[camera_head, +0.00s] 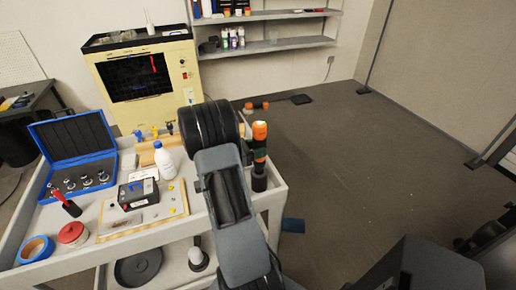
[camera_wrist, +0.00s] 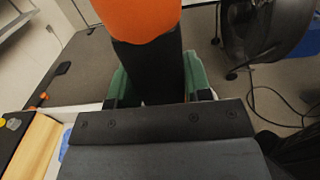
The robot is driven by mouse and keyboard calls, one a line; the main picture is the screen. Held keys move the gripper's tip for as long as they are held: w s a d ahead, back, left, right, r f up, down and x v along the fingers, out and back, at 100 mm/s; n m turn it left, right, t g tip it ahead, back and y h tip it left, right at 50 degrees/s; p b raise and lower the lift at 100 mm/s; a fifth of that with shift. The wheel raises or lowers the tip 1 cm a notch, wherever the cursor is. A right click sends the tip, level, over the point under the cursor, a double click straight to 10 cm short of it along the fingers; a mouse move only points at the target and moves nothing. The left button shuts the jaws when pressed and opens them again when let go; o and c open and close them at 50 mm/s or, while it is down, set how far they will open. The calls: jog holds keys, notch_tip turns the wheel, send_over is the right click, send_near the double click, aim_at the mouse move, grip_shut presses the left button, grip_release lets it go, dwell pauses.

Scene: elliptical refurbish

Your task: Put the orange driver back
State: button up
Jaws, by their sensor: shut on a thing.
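The orange driver (camera_head: 260,131) is upright at the right side of the cart, with an orange top and a black lower part. My gripper (camera_head: 259,155) is shut on its black part, just below the orange. In the wrist view the driver (camera_wrist: 147,18) stands between the green finger pads of my gripper (camera_wrist: 152,85). Below the fingers, a black round piece (camera_head: 260,181) shows at the cart's right edge. I cannot tell whether it is a holder or part of the driver. The driver's lower end is hidden.
A yellow machine (camera_head: 150,80) stands behind. Floor (camera_head: 350,170) to the right is clear.

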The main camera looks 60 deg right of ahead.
jog(key=shift+f, duration=0.15)
jog(key=shift+f+b, duration=0.9)
jog(key=shift+f, duration=0.35)
jog(key=shift+f, duration=0.2)
jog(key=shift+f+b, duration=0.3)
jog(key=o, duration=1.4)
jog(key=shift+c, duration=0.2)
jog(key=b+v, duration=0.2)
jog(key=v, duration=1.1)
jog(key=shift+w+a, duration=0.3)
